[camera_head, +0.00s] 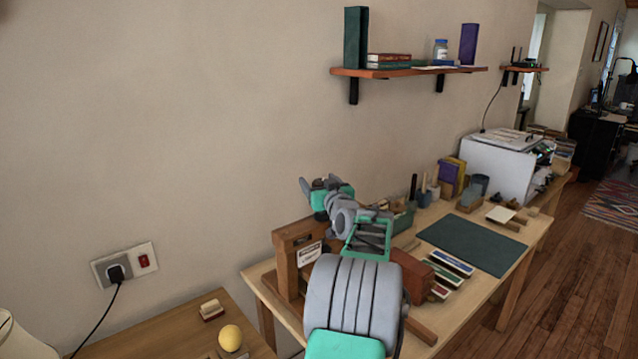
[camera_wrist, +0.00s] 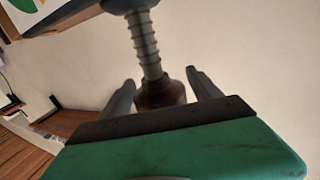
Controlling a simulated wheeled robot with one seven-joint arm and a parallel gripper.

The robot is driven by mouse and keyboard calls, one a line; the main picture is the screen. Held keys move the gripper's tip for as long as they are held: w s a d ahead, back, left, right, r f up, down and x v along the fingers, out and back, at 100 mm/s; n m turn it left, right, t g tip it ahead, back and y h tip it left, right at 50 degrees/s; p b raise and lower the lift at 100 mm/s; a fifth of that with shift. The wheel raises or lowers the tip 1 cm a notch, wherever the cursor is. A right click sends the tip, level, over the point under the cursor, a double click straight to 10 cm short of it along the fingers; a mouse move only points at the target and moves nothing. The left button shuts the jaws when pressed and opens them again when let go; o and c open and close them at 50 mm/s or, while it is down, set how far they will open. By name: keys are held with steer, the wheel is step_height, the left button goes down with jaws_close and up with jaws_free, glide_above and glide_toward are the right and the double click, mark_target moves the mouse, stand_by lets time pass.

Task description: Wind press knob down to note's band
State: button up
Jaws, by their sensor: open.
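The press is a wooden frame (camera_head: 284,262) at the near left end of the workbench, with a small white printed note (camera_head: 309,254) on its front. In the wrist view, a ridged metal screw (camera_wrist: 146,42) runs down to a dark brown round knob (camera_wrist: 161,93). My gripper (camera_wrist: 161,80) is open, with one grey finger on each side of the knob; whether either finger touches it I cannot tell. In the head view, my gripper (camera_head: 322,190) is above the press, and my arm hides much of the press; the knob is not visible there. The note's band is too small to make out.
The workbench holds a dark green mat (camera_head: 472,245), several coloured boxes, a tool holder and a white printer (camera_head: 500,165). A lower wooden table (camera_head: 175,335) with a small yellow ball (camera_head: 230,338) is at left. A wall shelf (camera_head: 405,72) hangs above.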

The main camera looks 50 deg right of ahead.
steer(key=b+v, duration=0.1)
steer(key=v, duration=0.6)
steer(key=shift+s+a+b, duration=0.2)
steer(key=shift+s+b, duration=0.15)
